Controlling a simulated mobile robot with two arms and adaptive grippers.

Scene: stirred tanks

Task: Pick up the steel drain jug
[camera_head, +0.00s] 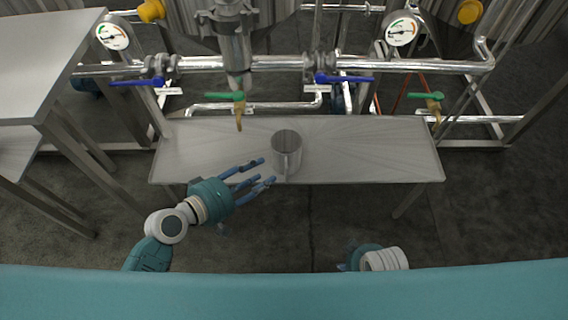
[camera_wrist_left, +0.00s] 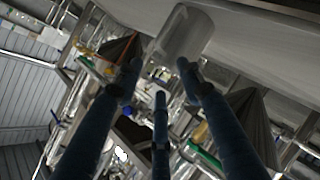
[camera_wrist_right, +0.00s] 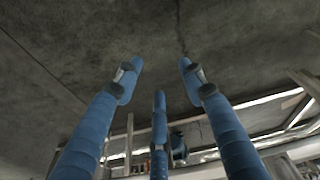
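The steel drain jug (camera_head: 286,152) stands upright on the low steel bench, near its front edge. It is a grey open cylinder. In the left wrist view the jug (camera_wrist_left: 184,36) shows at the top, just beyond the fingertips. My left gripper (camera_head: 267,172) is open to the left of the jug, its blue fingers pointing at it, with a small gap seeming to remain. My right gripper (camera_wrist_right: 158,75) is open and empty over the dark floor; in the head view only part of its wrist shows at the bottom.
The steel bench (camera_head: 380,155) is bare to the right of the jug. Green-handled drain valves (camera_head: 238,97) hang above its back edge. Pipes with blue-handled valves (camera_head: 343,79) and gauges (camera_head: 401,31) run behind. A taller steel table (camera_head: 45,55) stands at the left.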

